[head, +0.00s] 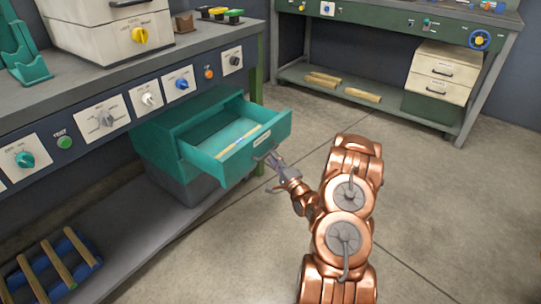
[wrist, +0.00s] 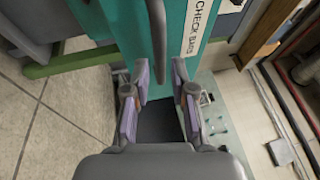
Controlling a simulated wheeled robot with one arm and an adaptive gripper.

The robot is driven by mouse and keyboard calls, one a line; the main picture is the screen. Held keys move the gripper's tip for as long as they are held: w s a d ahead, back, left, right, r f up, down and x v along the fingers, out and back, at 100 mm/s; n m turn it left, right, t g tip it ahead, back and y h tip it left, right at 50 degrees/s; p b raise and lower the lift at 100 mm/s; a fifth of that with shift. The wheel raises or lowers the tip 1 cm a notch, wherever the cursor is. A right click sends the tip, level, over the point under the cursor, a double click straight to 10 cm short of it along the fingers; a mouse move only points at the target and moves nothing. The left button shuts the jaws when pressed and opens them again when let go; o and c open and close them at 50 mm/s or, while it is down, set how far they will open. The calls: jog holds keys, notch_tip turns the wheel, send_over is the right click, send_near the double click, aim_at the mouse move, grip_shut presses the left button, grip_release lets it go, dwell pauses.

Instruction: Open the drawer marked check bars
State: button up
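The teal drawer (head: 262,148) stands pulled out of its teal cabinet (head: 172,145) under the left bench. Its front carries a pale label, which reads "CHECK BARS" in the wrist view (wrist: 197,25). A dark bar handle (wrist: 132,38) runs along the drawer front. A slim pale and blue bar (head: 240,139) lies inside the drawer. My gripper (head: 275,172) is right at the drawer front, by the handle. In the wrist view its two fingers (wrist: 160,85) are apart, with a gap between them. Whether a finger touches the handle is hard to tell.
The left bench (head: 100,90) has knobs and switches on its front. A lower shelf (head: 140,230) holds a blue rack (head: 62,268) with wooden bars. Across the aisle, another bench (head: 400,18) has a cream two-drawer cabinet (head: 440,72) beneath it. The floor on the right is clear.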

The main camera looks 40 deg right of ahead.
jog(key=s+f, duration=0.1)
jog(key=s, duration=0.7)
jog(key=shift+a+f, duration=0.25)
jog(key=shift+a, duration=0.2)
